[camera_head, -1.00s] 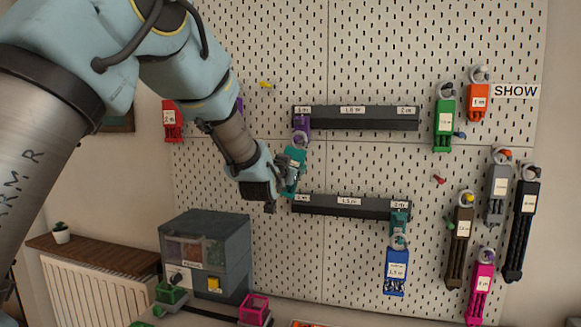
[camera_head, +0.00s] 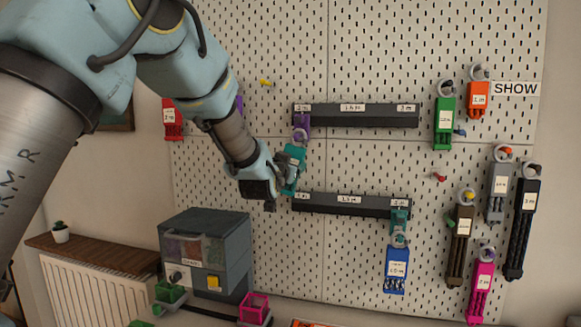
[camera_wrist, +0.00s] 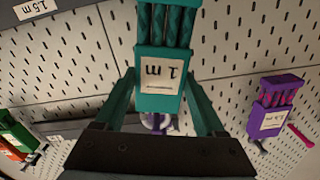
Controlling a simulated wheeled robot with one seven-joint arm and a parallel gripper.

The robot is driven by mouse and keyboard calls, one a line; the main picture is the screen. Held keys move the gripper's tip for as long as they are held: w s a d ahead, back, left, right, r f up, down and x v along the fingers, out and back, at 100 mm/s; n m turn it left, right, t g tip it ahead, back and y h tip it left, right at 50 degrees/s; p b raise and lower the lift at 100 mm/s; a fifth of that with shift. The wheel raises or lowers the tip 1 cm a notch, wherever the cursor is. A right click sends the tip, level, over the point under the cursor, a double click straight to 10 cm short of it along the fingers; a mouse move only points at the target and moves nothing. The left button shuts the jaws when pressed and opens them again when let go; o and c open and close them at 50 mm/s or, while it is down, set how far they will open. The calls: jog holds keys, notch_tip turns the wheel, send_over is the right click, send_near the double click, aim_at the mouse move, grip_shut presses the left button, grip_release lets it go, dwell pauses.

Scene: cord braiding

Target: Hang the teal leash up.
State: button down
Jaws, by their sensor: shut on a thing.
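The teal leash (camera_head: 293,160) is upright in front of the pegboard, between the upper and lower dark bars. My gripper (camera_head: 280,180) is shut on it from the left. In the wrist view the leash (camera_wrist: 165,70) shows upside down between the two fingers (camera_wrist: 160,95), with a white 1 m label and its cords toward the top. A pale ring (camera_wrist: 157,122) shows behind its label end, partly hidden by the gripper. In the head view a ring lies just above the leash, below a purple piece (camera_head: 302,122) at the upper bar's left end. I cannot tell whether they touch.
The upper bar (camera_head: 365,118) and lower bar (camera_head: 340,208) carry length labels. A blue leash (camera_head: 397,270) hangs below a teal piece (camera_head: 399,220) on the lower bar's right end. Green (camera_head: 445,125), orange (camera_head: 479,101) and several other leashes hang right. A grey box (camera_head: 205,245) stands below left.

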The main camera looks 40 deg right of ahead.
jog(key=shift+b, duration=0.75)
jog(key=shift+f+b, duration=0.2)
jog(key=shift+b, duration=0.35)
dwell(0.6)
dwell(0.4)
grip_release()
dwell(0.3)
jog(key=b+v, duration=0.3)
jog(key=v, duration=0.3)
dwell(0.5)
jog(key=shift+f, duration=0.1)
dwell(0.3)
